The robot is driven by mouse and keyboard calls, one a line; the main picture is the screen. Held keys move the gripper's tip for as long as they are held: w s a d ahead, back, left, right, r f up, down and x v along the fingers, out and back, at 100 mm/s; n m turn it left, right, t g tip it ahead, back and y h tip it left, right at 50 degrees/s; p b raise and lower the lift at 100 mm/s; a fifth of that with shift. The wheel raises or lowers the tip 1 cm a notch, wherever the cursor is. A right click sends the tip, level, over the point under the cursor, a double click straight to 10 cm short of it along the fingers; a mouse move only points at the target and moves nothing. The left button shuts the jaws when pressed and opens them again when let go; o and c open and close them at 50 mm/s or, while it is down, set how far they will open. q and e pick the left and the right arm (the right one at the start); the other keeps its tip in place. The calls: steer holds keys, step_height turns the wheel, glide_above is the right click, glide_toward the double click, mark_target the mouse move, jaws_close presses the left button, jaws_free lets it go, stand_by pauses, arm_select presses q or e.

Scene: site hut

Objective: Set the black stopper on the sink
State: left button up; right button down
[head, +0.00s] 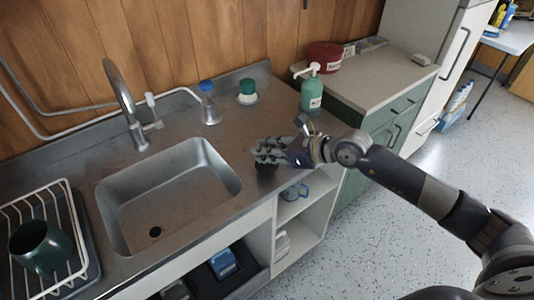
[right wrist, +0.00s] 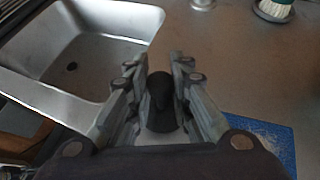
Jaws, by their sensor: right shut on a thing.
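My right gripper (head: 262,156) is shut on the black stopper (head: 265,169), over the counter just right of the sink (head: 122,216). In the right wrist view the dark, rounded stopper (right wrist: 160,98) sits between the two fingers of the gripper (right wrist: 158,68). The gripper partly hides the stopper in the head view. The steel sink basin (right wrist: 100,60) is at the upper left of the wrist view, apart from the stopper. Its round dark drain hole (head: 155,232) is uncovered. My left gripper is not in view.
A tap (head: 122,95) stands behind the sink. A blue-capped flask (head: 209,105), a green-and-white item (head: 247,92) and a green pump bottle (head: 311,92) stand along the back. A rack (head: 66,205) with a dark green mug (head: 40,247) is at left. The counter's right part is fairly clear.

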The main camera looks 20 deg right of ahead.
step_height(320, 180, down, 2)
steer(key=shift+f, duration=0.1)
steer(key=shift+f, duration=0.15)
steer(key=c, duration=1.5)
jaws_free()
steer(key=shift+o, duration=0.2)
